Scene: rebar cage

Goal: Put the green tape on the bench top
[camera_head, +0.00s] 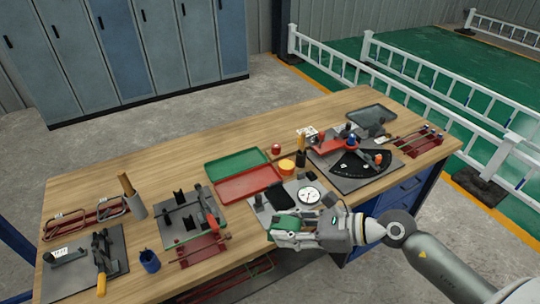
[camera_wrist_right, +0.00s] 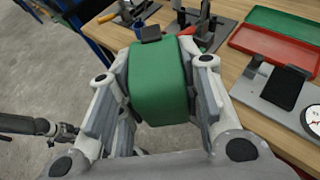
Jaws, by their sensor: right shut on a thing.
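The green tape (camera_wrist_right: 160,82) is a thick green roll, held between the two fingers of my right gripper (camera_wrist_right: 160,100). In the head view the green tape (camera_head: 283,222) shows partly behind the gripper (camera_head: 284,236), near the bench's front edge. My right gripper is shut on it. In the wrist view the tape appears held up, with floor and bench edge behind it. The wooden bench top (camera_head: 110,182) spreads behind the gripper. A dark jointed part (camera_wrist_right: 60,132), which looks like my left arm's end, shows small at the left of the wrist view; its fingers are unclear.
A grey board with a dial (camera_head: 308,195) and a black pad (camera_head: 277,196) lies beside the gripper. Red (camera_head: 250,184) and green (camera_head: 235,163) trays lie behind. A blue cup (camera_head: 149,261) and fixture boards stand left. Bare wood shows along the back left.

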